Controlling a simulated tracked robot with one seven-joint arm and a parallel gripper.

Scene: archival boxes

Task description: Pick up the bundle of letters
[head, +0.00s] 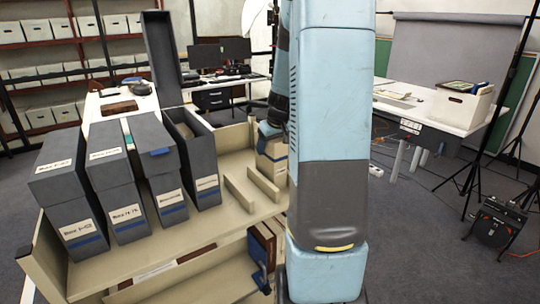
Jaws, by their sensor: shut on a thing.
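A cream bundle with a blue band, which looks like the bundle of letters (272,160), shows at the right of the cart's top shelf, just left of my upright arm. My arm covers its right side. My gripper (268,130) is only partly in view, dark and small at the bundle's top, and it is shut on the bundle. The fingertips and their contact are mostly hidden. Whether the bundle touches the shelf cannot be told.
Grey archival boxes (120,190) stand in a row on the cart's shelf (225,225), one of them an open box (190,150) with its lid up. Low wooden dividers (240,195) stand right of them. A table (425,110) with a white box is at right, near tripods.

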